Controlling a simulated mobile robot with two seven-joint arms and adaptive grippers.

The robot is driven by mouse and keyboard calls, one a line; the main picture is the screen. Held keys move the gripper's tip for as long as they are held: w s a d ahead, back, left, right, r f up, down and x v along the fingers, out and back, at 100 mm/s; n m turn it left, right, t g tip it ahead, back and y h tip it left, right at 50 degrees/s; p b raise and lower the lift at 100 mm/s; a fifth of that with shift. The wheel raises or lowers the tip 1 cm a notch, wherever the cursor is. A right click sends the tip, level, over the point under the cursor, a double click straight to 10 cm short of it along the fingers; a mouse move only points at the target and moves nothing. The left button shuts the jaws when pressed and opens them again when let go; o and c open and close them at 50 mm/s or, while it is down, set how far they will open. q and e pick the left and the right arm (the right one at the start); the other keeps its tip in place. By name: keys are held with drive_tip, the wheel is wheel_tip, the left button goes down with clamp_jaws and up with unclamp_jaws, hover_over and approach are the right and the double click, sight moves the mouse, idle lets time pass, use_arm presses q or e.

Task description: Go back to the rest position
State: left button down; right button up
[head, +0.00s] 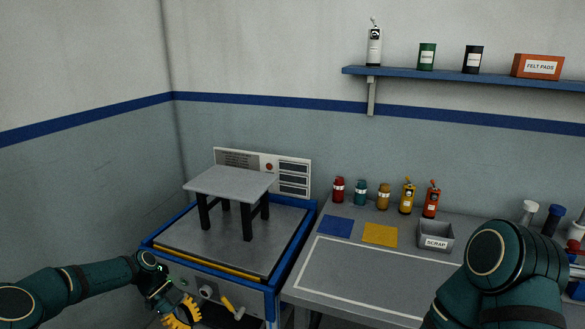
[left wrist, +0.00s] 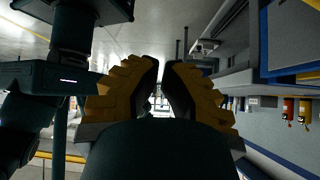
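My left arm comes in from the left in the head view. My left gripper (head: 180,312), with yellow fingers, hangs low in front of the blue-framed test bench, near its front panel. In the left wrist view, my left gripper (left wrist: 161,68) has its two fingers close together, with a narrow empty gap between them. Nothing is held in it. My right arm shows at the lower right of the head view, and its gripper is out of view. A grey stool (head: 228,184) with dark legs stands upright on the bench platform (head: 180,238), apart from both arms.
A grey worktable (head: 345,285) right of the bench holds a blue mat (head: 335,226), a yellow mat (head: 380,234), several bottles and jars, and a scrap bin (head: 435,236). A small hammer-like yellow handle (head: 230,306) is at the bench front. A wall shelf (head: 450,76) is above.

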use_arm(q)
drive_tip(key=d+f+n, duration=0.5)
drive_tip(key=d, duration=0.4)
drive_tip(key=s+d+f+n+t+y, duration=0.25)
drive_tip(key=s+d+f+n, duration=0.25)
drive_tip(key=s+d+n, duration=0.45)
drive_tip(key=s+a+n+t+y, duration=0.2)
drive_tip(key=s+n, duration=0.8)
drive_tip(key=shift+n+t, duration=0.35)
